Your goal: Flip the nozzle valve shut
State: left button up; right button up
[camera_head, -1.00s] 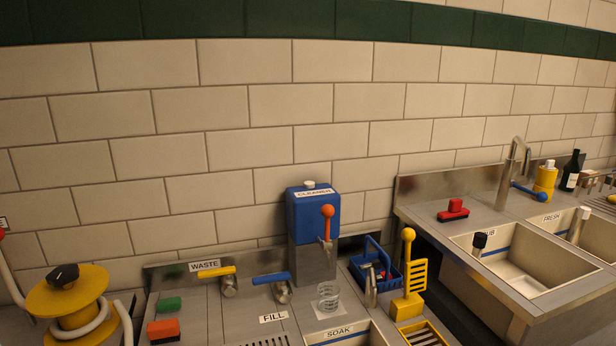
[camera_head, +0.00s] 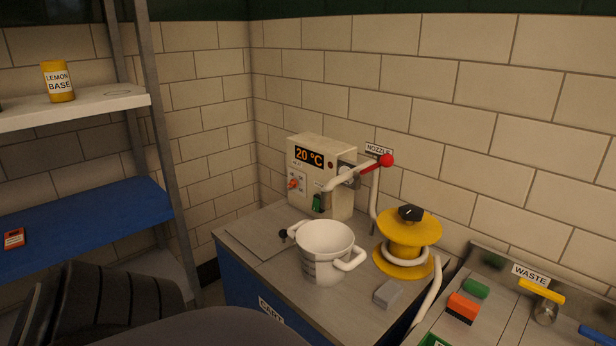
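The nozzle valve has a red lever with a ball end (camera_head: 386,160), beside a wall label reading NOZZLE (camera_head: 378,149). The lever points right and slightly up from a pale nozzle pipe (camera_head: 345,177), which slants down to the left in front of a cream control box. A pale hose (camera_head: 374,192) runs between the valve area and a yellow reel (camera_head: 408,233). The valve stands above the back of the cart. Neither gripper is in view; dark rounded shapes at the bottom left appear to be parts of my body.
The control box (camera_head: 310,181) shows 20 °C. A white jug (camera_head: 326,248) and grey block (camera_head: 387,293) stand on the cart top (camera_head: 350,312). Left are a blue shelf (camera_head: 110,216) and a white shelf with a LEMON BASE jar (camera_head: 58,82). Right are red and green blocks and the WASTE valve (camera_head: 543,290).

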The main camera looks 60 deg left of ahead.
aim_at(386, 160)
jog(key=u, duration=1.8)
